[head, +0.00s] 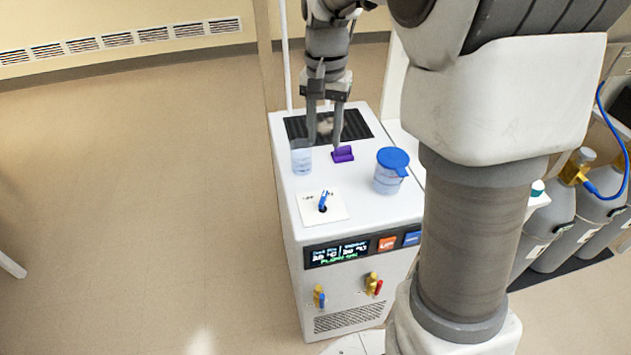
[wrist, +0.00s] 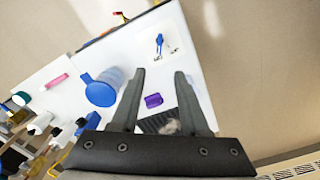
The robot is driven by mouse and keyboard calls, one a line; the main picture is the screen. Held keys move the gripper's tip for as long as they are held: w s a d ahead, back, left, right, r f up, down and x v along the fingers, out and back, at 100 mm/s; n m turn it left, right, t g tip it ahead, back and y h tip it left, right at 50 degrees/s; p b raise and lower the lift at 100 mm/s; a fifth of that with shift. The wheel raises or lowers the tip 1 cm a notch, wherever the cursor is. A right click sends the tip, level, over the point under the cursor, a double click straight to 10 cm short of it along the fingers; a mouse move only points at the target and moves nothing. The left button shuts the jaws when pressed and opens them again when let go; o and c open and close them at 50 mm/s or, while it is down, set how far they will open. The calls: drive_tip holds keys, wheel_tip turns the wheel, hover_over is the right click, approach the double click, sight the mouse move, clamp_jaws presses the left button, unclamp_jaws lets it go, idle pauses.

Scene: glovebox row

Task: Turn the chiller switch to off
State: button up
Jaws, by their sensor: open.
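The chiller (head: 360,225) is a white box with a lit display on its front. Its switch (head: 323,202) is a small blue lever on a white plate on the top, near the front left edge. The switch also shows in the wrist view (wrist: 159,42), beyond my fingertips. My gripper (head: 325,143) points down over the back part of the chiller top, behind the switch and apart from it. In the wrist view, my gripper (wrist: 162,75) has its fingers spread with nothing held between them. The small switch labels are too small to read.
A clear cup (head: 301,158), a small purple block (head: 343,154) and a blue-lidded jar (head: 388,172) stand on the chiller top between my gripper and the front. A dark vent grille (head: 358,124) lies behind. Gas cylinders (head: 553,225) stand at the right.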

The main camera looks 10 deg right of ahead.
sight(323, 197)
wheel_tip(323, 197, down, 17)
drive_tip(key=shift+s+b, duration=0.1)
drive_tip(key=shift+b, duration=1.1)
clamp_jaws()
